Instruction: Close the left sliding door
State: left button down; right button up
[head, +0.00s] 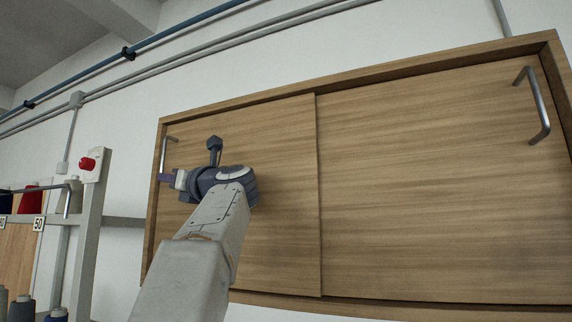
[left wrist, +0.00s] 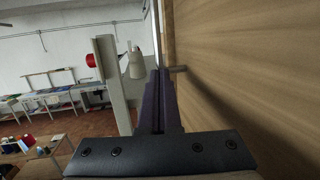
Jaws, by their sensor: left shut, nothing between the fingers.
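The left sliding door (head: 270,150) is a wood-grain panel filling the left half of a wall cabinet. No open gap shows at its left edge or where it meets the right door (head: 430,180). Its upright metal handle (head: 163,154) is near its left edge. The lower part of the handle is hidden by my gripper. My left gripper (head: 166,178) is shut and empty, with its fingertips close to the handle. In the left wrist view, the fingers (left wrist: 158,84) point at the handle bar (left wrist: 156,30); I cannot tell whether they touch. My right gripper is out of view.
The right door has its own handle (head: 538,105) at the far right. The wooden cabinet frame (head: 240,108) surrounds both doors. A grey post with a red button (head: 87,164) and a thread rack stand left of the cabinet.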

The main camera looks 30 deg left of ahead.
pick_arm(q)
jog(key=shift+s+r, duration=0.1)
jog(key=d+f+b, duration=0.3)
jog(key=d+b, duration=0.3)
jog(key=d, duration=0.7)
jog(key=shift+s+d, duration=0.25)
jog(key=shift+d, duration=0.15)
jog(key=shift+r, duration=0.1)
